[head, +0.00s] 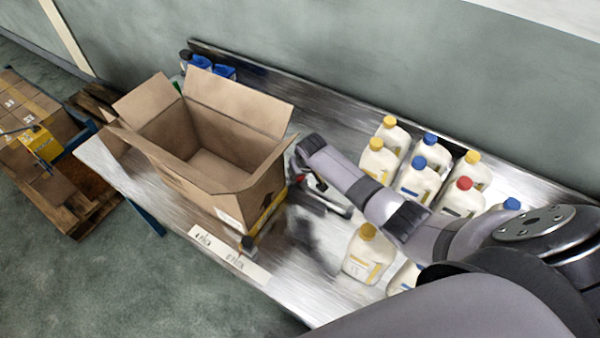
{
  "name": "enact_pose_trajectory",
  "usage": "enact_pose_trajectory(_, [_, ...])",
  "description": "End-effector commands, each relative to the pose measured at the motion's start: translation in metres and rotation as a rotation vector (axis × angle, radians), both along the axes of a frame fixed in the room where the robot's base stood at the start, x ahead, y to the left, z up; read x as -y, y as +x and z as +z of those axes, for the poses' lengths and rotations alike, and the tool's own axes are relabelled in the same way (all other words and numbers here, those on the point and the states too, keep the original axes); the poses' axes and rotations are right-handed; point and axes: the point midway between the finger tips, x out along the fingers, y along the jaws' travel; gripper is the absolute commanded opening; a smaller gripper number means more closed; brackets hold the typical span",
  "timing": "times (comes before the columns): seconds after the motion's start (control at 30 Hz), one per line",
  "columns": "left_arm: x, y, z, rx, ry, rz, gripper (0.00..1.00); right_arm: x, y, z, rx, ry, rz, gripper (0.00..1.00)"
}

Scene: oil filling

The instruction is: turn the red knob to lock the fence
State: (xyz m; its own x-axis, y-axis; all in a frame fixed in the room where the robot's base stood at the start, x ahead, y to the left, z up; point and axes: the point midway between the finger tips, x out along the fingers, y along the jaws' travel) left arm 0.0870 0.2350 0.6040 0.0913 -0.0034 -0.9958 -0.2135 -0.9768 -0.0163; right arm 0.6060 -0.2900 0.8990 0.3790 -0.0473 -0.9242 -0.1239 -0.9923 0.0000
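My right arm comes in from the right and reaches over the metal table. My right gripper (325,195) is low beside the right side of the open cardboard box (215,150), small and partly hidden under my wrist. I cannot tell whether its fingers are open or shut. A small patch of red shows close to it; I cannot tell whether this is the red knob. The fence cannot be made out clearly. My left gripper is not in view.
Several white bottles with yellow, blue and red caps stand on the right of the table, one yellow-capped bottle (368,255) nearer the front. Blue-topped items (210,67) stand behind the box. A wooden pallet (75,205) with cartons is on the floor at left.

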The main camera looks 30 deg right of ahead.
Motion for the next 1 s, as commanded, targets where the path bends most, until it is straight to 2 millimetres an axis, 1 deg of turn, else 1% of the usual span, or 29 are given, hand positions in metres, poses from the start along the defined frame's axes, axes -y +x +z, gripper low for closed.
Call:
enact_pose_trajectory(0.23, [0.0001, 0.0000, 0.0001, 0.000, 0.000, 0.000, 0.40, 0.0004, 0.0020, 0.0021, 0.006, -0.001, 0.000, 0.03])
enact_pose_trajectory(0.27, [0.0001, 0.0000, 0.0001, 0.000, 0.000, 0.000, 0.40, 0.0004, 0.0021, 0.0023, 0.006, -0.001, 0.000, 0.31])
enact_pose_trajectory(0.53, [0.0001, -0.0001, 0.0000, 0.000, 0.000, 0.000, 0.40, 0.0001, 0.0010, 0.0011, 0.003, 0.000, 0.001, 0.49])
enact_pose_trajectory(0.87, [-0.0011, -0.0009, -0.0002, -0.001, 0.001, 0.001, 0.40, -0.0013, 0.0002, 0.0001, 0.001, 0.002, 0.005, 0.51])
enact_pose_trajectory(1.0, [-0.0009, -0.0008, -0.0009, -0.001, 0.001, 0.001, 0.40, -0.0007, 0.0001, -0.0001, 0.000, 0.002, 0.046, 0.51])
